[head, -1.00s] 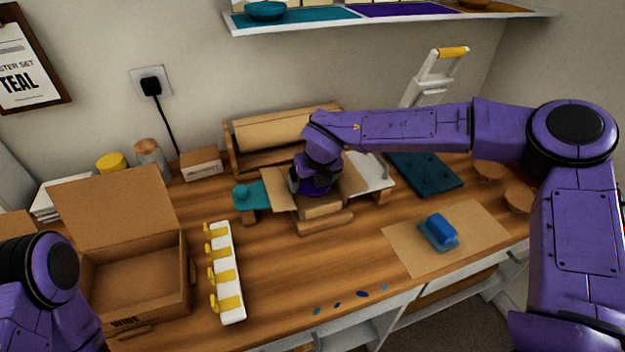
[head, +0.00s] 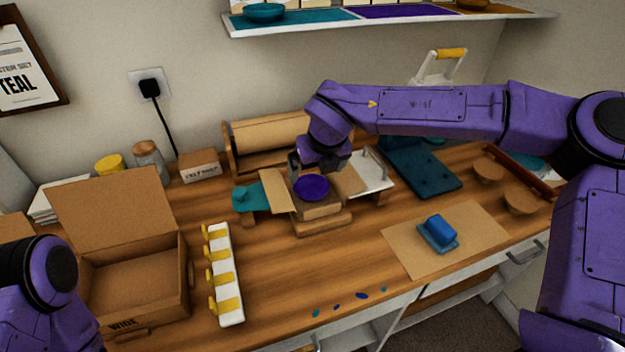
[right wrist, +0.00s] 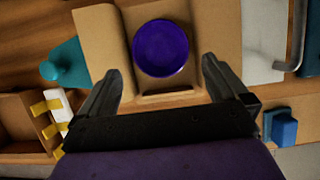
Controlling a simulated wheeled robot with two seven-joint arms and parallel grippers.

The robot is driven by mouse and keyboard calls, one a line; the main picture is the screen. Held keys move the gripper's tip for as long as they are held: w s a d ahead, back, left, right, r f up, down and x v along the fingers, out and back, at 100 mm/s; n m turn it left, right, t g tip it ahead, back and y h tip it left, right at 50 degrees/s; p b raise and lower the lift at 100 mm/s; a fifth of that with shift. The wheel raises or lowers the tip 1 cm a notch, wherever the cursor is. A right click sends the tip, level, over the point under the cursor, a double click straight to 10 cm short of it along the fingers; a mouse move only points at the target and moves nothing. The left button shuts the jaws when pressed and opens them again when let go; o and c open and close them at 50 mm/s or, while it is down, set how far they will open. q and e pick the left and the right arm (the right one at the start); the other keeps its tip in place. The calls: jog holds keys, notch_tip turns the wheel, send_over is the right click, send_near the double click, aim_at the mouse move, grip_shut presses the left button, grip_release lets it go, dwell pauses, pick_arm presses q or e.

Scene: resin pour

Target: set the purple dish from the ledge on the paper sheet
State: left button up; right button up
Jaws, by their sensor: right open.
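The purple dish (head: 312,187) sits upright on the brown paper sheet (head: 277,196), which lies over a low wooden stand in the middle of the bench. In the right wrist view the dish (right wrist: 161,48) rests on the sheet (right wrist: 108,45), between its creased sides. My right gripper (head: 318,167) is just behind and above the dish. In the right wrist view its open fingers (right wrist: 162,70) are on either side below the dish, with clear gaps and no contact visible. Only my left arm shows at the lower left; its gripper is out of view.
The shelf ledge (head: 400,16) holds a teal bowl (head: 264,12) and an orange one, with its purple section bare. An open cardboard box (head: 135,290) and a yellow-clipped white rack (head: 226,275) stand left. A blue block (head: 438,229) lies right. The front middle bench is mostly clear.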

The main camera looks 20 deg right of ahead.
jog(key=v, duration=0.4)
jog(key=shift+s+r, duration=0.1)
jog(key=shift+r, duration=0.15)
